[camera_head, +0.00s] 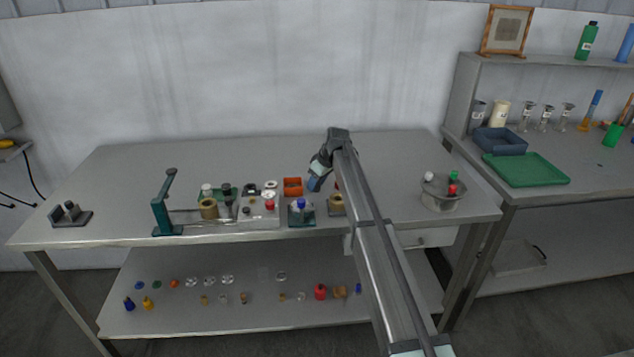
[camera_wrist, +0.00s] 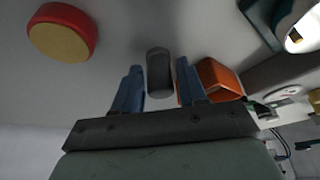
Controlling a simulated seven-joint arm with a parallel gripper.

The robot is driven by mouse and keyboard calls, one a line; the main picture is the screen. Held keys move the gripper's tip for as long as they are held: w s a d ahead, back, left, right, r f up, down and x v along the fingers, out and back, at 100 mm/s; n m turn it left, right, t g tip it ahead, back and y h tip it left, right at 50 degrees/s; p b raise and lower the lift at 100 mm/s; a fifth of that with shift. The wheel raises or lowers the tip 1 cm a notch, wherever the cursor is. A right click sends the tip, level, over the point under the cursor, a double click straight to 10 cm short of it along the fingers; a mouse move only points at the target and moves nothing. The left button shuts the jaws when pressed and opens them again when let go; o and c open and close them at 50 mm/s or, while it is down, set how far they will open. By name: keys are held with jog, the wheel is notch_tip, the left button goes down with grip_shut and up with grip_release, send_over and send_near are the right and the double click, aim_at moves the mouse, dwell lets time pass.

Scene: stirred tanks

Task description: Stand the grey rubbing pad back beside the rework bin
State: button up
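The grey rubbing pad (camera_wrist: 159,72) is a small dark grey rounded block in the wrist view. It lies between the two blue fingers of my gripper (camera_wrist: 159,82), with a narrow gap seeming to show on each side. The gripper looks open around it. The orange box (camera_wrist: 222,76), which looks like the rework bin, is just right of the right finger. In the head view the orange bin (camera_head: 292,187) stands on the bench, left of my gripper (camera_head: 314,184). The pad is hidden there by my gripper and arm.
A red round thing with a tan face (camera_wrist: 62,32) is left of the fingers in the wrist view. In the head view, a teal-based stand (camera_head: 301,212) and a white tray (camera_head: 258,217) crowd the bin's front and left. The bench behind is clear.

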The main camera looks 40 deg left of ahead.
jog(key=shift+o, duration=0.9)
jog(key=shift+r, duration=0.15)
jog(key=v, duration=1.2)
